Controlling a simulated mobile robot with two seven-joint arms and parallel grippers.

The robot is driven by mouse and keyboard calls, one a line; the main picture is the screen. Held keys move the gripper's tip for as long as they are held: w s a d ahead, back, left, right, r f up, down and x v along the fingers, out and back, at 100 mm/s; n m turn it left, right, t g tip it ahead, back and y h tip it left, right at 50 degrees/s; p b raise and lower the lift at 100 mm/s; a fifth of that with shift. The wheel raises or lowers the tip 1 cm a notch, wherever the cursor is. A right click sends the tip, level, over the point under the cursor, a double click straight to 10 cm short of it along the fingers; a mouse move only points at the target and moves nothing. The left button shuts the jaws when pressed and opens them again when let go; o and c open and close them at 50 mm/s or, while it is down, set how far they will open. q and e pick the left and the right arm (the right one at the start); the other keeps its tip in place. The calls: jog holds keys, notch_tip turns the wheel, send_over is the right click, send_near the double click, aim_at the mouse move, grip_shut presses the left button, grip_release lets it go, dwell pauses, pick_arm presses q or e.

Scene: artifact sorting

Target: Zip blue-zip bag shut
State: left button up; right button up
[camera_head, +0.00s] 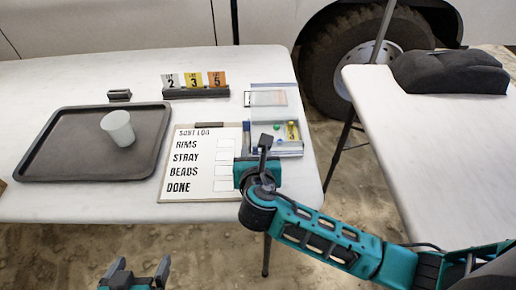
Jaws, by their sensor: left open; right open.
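A clear bag-like item with a blue strip (289,146) lies near the table's right edge, with small green, blue and yellow pieces showing in it. A second flat, pale item with a bluish edge (268,98) lies just behind it. I cannot tell for certain which is the blue-zip bag, or whether its zip is shut. My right gripper (265,143) is open at the near-left side of the bag with the pieces and hides part of it; contact cannot be told. My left gripper (140,271) is open and empty, in front of the table's near edge.
A log board (197,190) lies left of my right gripper. A dark tray (52,170) holds a whitish cup (118,128). Numbered cards (192,80) stand in a dark holder at the back. A second table (425,150) with a dark object (450,70) stands right, across a gap.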

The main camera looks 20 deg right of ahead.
pick_arm(q)
jog(key=shift+w+d+r, duration=0.1)
jog(key=shift+w+d, duration=0.05)
jog(key=shift+w, duration=0.05)
pick_arm(e)
jog(key=shift+c, duration=0.3)
grip_shut()
jog(key=shift+d+r+p, duration=0.1)
jog(key=shift+d+p, duration=0.25)
jog(key=shift+p, duration=0.1)
jog(key=s+d+p, duration=0.1)
jog(key=d+p, duration=0.1)
jog(key=d, duration=0.1)
jog(key=s+d+p, duration=0.1)
jog(key=d+p, duration=0.1)
jog(key=d, duration=0.1)
jog(key=d+p, duration=0.2)
jog(key=d, duration=0.1)
jog(key=shift+s, duration=0.4)
jog(key=shift+s+d+p, duration=0.1)
jog(key=shift+d+p, duration=0.2)
jog(key=shift+d, duration=0.25)
pick_arm(q)
jog(key=shift+y, duration=0.3)
jog(key=r, duration=0.1)
jog(key=a+r, duration=0.1)
jog(key=r, duration=0.1)
jog(key=s+r, duration=0.1)
jog(key=r, duration=0.1)
jog(key=shift+a, duration=0.35)
